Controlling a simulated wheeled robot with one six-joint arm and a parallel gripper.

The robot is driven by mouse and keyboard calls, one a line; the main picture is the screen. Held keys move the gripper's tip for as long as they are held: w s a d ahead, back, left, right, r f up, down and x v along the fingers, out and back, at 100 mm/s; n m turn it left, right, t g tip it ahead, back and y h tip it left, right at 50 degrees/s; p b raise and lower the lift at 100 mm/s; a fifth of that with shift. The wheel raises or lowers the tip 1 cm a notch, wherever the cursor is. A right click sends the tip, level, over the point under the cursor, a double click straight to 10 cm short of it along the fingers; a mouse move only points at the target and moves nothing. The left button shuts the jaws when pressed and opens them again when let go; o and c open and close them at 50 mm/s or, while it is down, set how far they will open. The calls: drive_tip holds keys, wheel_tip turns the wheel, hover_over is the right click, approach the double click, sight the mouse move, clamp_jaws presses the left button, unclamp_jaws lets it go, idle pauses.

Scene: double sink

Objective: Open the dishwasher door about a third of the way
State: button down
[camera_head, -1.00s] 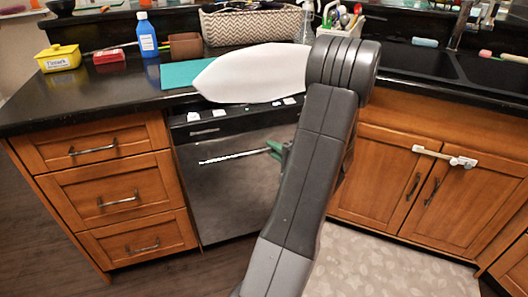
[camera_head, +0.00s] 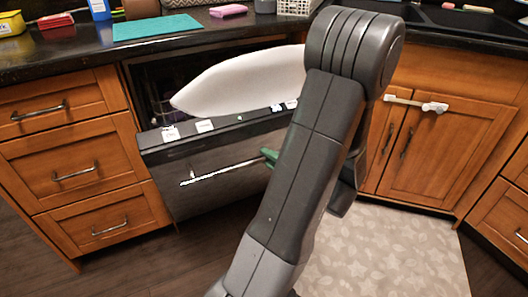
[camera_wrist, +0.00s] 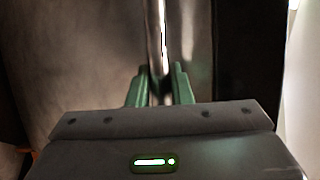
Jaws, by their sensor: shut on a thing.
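The dishwasher door (camera_head: 215,185) is dark metal and tilts out from the counter front, so a dark gap shows above its top edge. A bar handle (camera_head: 212,174) runs across its front; in the wrist view the handle (camera_wrist: 157,35) runs upright between the green fingers. My gripper (camera_head: 270,157) is shut on the handle near its right part. My gripper also shows in the wrist view (camera_wrist: 160,88). My arm hides the right side of the door and most of the gripper in the head view.
Wooden drawers (camera_head: 75,170) stand left of the dishwasher and cabinet doors (camera_head: 440,150) with a white latch (camera_head: 420,104) stand right. A patterned mat (camera_head: 390,250) lies on the floor at right. The counter (camera_head: 60,62) holds a teal mat (camera_head: 155,27) and several items.

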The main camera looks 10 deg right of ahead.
drive_tip(key=shift+s+d+f, duration=0.15)
drive_tip(key=shift+s+f, duration=0.25)
drive_tip(key=shift+f, duration=0.05)
drive_tip(key=c, duration=1.3)
unclamp_jaws()
drive_tip(key=shift+w, duration=0.15)
drive_tip(key=p+v, duration=0.2)
drive_tip(key=v, duration=1.1)
drive_tip(key=shift+s+p, duration=0.3)
drive_tip(key=shift+s, duration=0.05)
drive_tip(key=shift+d, duration=0.15)
